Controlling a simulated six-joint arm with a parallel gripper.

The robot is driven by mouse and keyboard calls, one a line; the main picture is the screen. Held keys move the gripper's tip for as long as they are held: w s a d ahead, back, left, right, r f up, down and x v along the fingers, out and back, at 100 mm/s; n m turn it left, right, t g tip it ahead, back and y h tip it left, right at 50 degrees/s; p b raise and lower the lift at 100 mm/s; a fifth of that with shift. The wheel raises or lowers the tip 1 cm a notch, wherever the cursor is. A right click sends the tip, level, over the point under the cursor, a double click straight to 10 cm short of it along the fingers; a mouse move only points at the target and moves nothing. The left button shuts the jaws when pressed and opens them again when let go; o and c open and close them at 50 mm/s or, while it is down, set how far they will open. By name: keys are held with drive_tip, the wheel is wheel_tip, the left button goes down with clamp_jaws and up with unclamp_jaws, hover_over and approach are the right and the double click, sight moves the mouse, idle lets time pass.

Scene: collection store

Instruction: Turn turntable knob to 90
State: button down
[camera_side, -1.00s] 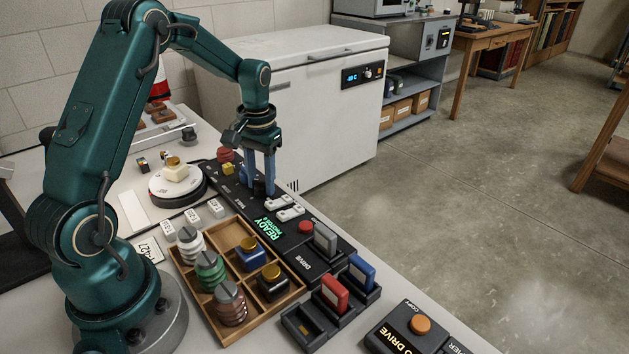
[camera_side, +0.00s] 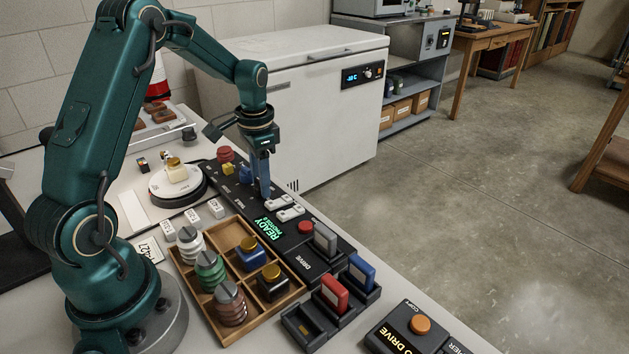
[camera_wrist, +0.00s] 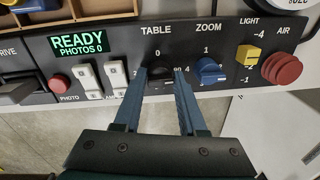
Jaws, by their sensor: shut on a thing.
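The black TABLE knob (camera_wrist: 160,86) sits on the dark control panel (camera_wrist: 115,50), under the printed "0", with part of "90" showing at its right. My gripper (camera_wrist: 162,72) is shut on this knob, one blue finger on each side; in the side view my gripper (camera_side: 265,196) points down at the panel and hides the knob. Which way the knob's pointer faces cannot be told. The turntable (camera_side: 161,190) is a white disc on a dark base, left of the panel, with a small cream and gold object (camera_side: 177,172) on it.
The blue ZOOM knob (camera_wrist: 211,72), yellow LIGHT switch (camera_wrist: 248,56) and red AIR button (camera_wrist: 282,68) are right of my fingers in the wrist view. White switches (camera_wrist: 115,76) and a red PHOTO button (camera_wrist: 60,83) are left. A wooden tray (camera_side: 292,291) holds several specimens.

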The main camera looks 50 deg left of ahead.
drive_tip(key=shift+d, duration=0.15)
drive_tip(key=c, duration=0.5)
unclamp_jaws()
drive_tip(key=shift+r, duration=0.15)
drive_tip(key=shift+d+r, duration=0.1)
drive_tip(key=shift+r, duration=2.4)
